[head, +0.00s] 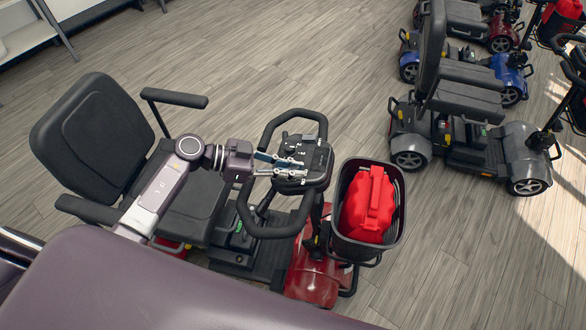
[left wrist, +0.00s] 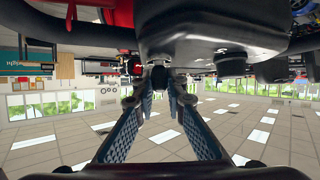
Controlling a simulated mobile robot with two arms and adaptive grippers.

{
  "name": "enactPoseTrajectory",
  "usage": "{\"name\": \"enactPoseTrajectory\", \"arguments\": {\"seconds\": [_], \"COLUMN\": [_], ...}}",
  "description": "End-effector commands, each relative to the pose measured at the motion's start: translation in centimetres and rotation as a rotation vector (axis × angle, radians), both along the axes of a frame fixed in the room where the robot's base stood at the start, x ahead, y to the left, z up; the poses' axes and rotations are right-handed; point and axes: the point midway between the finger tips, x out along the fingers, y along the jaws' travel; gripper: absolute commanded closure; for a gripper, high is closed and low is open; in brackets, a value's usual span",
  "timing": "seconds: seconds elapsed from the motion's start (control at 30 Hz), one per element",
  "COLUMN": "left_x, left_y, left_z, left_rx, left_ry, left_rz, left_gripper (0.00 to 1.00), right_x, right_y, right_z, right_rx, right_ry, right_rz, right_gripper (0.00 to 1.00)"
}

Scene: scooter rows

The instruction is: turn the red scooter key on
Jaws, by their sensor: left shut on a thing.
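The red scooter (head: 312,277) stands in front of me with a black seat (head: 95,130) and a looped black handlebar (head: 244,212). Its dark control console (head: 318,160) sits inside the handlebar loop. My left gripper (head: 298,168) reaches the seat-side edge of the console with its fingers nearly level. In the left wrist view the fingertips (left wrist: 160,92) close around a small dark part, the key (left wrist: 159,77), below the console's dark underside (left wrist: 215,40). The key is hidden by the fingers in the head view. My right gripper is not in view.
A black front basket (head: 350,243) holds a red bag (head: 369,205) right of the console. Armrests (head: 175,98) flank the seat. A grey scooter (head: 508,150) and a blue scooter (head: 512,72) stand at the right. Wood floor between them is clear.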

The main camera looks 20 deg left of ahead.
Motion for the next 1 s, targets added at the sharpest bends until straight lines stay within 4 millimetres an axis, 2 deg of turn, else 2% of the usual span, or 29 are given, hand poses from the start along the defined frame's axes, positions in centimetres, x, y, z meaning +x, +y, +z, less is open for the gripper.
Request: {"name": "enactPoseTrajectory", "arguments": {"seconds": [0.27,0.7,1.0], "left_x": [0.4,0.4,0.3], "left_y": [0.3,0.1,0.1], "left_z": [-0.6,-0.7,-0.3], "left_rx": [0.008,0.009,0.010], "left_ry": [-0.043,-0.104,-0.129], "left_rz": [-0.249,-0.636,-0.807], "left_gripper": [1.00,1.00,1.00], "right_x": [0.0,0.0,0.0], "right_y": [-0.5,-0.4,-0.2], "right_z": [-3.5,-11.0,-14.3], "right_rx": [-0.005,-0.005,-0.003], "right_ry": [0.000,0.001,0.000], "right_rz": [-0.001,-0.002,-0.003], "right_gripper": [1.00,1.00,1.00]}}
